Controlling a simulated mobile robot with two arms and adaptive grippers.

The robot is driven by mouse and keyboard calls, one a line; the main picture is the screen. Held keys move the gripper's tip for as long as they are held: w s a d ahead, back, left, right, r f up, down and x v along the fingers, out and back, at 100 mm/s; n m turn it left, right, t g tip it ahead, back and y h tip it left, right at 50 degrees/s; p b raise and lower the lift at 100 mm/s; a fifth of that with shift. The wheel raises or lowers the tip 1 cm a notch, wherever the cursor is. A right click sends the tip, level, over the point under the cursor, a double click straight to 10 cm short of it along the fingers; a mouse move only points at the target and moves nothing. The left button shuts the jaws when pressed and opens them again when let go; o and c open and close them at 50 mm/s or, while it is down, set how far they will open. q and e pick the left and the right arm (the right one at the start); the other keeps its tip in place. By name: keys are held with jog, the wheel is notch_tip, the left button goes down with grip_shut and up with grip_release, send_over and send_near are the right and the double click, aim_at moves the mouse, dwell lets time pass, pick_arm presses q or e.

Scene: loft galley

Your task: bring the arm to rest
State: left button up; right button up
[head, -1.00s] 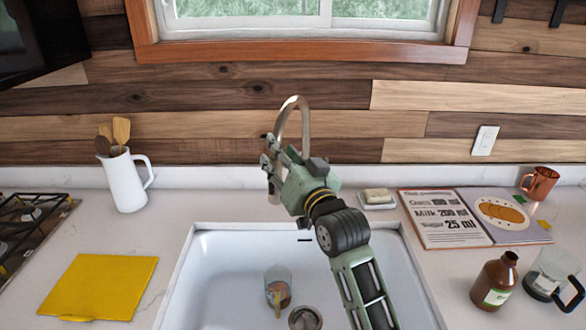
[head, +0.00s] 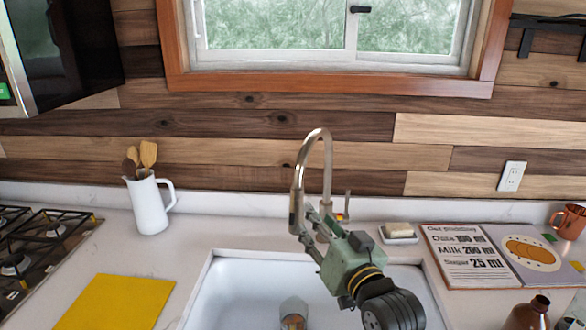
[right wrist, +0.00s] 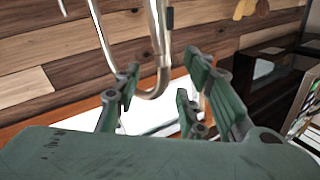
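My right arm comes up from the bottom right in the head view. Its green gripper (head: 312,226) is over the sink, just below the end of the tap's spout in the picture. In the right wrist view the fingers of the right gripper (right wrist: 160,78) stand apart with nothing between them, and the curved metal tap (right wrist: 152,92) shows beyond. I cannot tell whether a finger touches the tap. My left gripper is not in view.
The sink (head: 232,279) holds a glass (head: 293,313). A white jug (head: 149,206) of utensils and a yellow board (head: 115,303) are left. A soap dish (head: 398,238), open book (head: 462,256), brown bottle (head: 528,316) and copper mug (head: 570,221) are right.

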jog(key=s+d+f+g+h, duration=0.15)
jog(key=s+f+g, duration=0.25)
jog(key=s+f, duration=0.45)
jog(key=s+d+f+g+h, duration=0.1)
jog(key=s+d+f+g, duration=0.35)
jog(key=f, duration=0.75)
jog(key=s+d+f+n+g+h, duration=0.1)
jog(key=s+f+g, duration=0.1)
jog(key=s+f, duration=0.35)
jog(key=s+d+f+g+h, duration=0.1)
jog(key=s+d+f+g, duration=0.1)
jog(key=s, duration=0.7)
jog(key=s+d+f+n+g, duration=0.1)
jog(key=s+f+g, duration=0.15)
jog(key=s, duration=0.45)
notch_tip(320, 180, down, 28)
jog(key=s+b, duration=0.2)
jog(key=s+d+f+g+b, duration=0.1)
jog(key=s+d+f+b, duration=0.1)
jog(key=s+f, duration=1.4)
notch_tip(320, 180, down, 2)
jog(key=shift+s+d+f, duration=0.15)
jog(key=shift+s+d, duration=0.15)
jog(key=shift+d, duration=0.15)
